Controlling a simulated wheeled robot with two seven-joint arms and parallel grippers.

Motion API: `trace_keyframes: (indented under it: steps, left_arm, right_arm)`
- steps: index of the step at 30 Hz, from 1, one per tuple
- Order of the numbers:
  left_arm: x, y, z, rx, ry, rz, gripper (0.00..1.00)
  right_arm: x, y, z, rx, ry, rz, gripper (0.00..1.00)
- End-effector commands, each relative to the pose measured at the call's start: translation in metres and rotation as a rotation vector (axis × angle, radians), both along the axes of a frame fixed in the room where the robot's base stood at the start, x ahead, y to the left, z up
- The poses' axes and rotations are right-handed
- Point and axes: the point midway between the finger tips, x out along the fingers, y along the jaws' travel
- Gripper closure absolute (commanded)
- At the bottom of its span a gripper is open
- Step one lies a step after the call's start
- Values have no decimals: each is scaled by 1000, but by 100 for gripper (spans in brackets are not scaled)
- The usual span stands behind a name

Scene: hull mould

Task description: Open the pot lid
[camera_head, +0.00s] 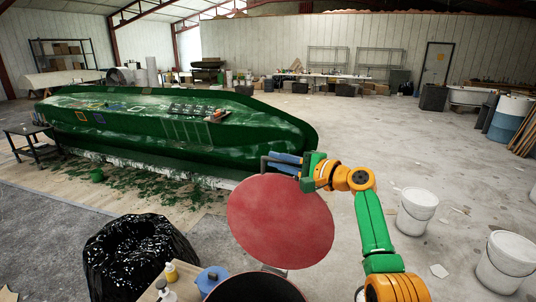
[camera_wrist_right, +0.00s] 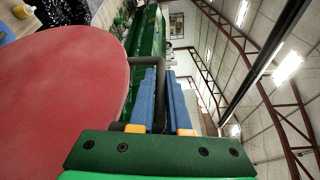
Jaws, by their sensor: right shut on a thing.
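The round red pot lid (camera_head: 280,222) is raised and tilted steeply, its broad face toward the head camera. It also fills the left of the right wrist view (camera_wrist_right: 60,100). My right gripper (camera_head: 284,163) is at the lid's upper right edge. Its blue fingers (camera_wrist_right: 163,72) are shut on the lid's dark bar handle (camera_wrist_right: 140,53). The pot (camera_head: 255,290) is at the bottom edge of the head view, below the lid. Its dark inside shows, and the lid is off its rim. Most of the pot is cut off by the frame. My left gripper is not in view.
A black rubbish bag (camera_head: 140,255) is further left. White buckets (camera_head: 417,211) stand on the right. The green hull mould (camera_head: 190,140) lies behind. Floor is free at centre right.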

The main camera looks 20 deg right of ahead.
Motion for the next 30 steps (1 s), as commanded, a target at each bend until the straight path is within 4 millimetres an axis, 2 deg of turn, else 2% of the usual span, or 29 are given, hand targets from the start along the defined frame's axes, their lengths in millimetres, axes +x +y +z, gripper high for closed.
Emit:
trace_keyframes:
  steps: [6, 18, 19, 21, 22, 30]
  left_arm:
    - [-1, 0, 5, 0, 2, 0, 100]
    - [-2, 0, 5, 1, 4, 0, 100]
    - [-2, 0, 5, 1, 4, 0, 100]
    - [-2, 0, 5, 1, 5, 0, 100]
    - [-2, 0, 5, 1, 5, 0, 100]
    - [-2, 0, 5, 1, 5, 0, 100]
  right_arm:
    - [-2, -7, 0, 16, 21, -3, 100]
    - [-2, -9, 2, 19, 19, -5, 100]
    - [-2, -9, 2, 19, 19, -5, 77]
    - [-2, -8, 1, 20, 21, -5, 58]
    - [-2, -8, 1, 19, 21, -4, 55]
    - [-2, -7, -1, 19, 26, -2, 55]
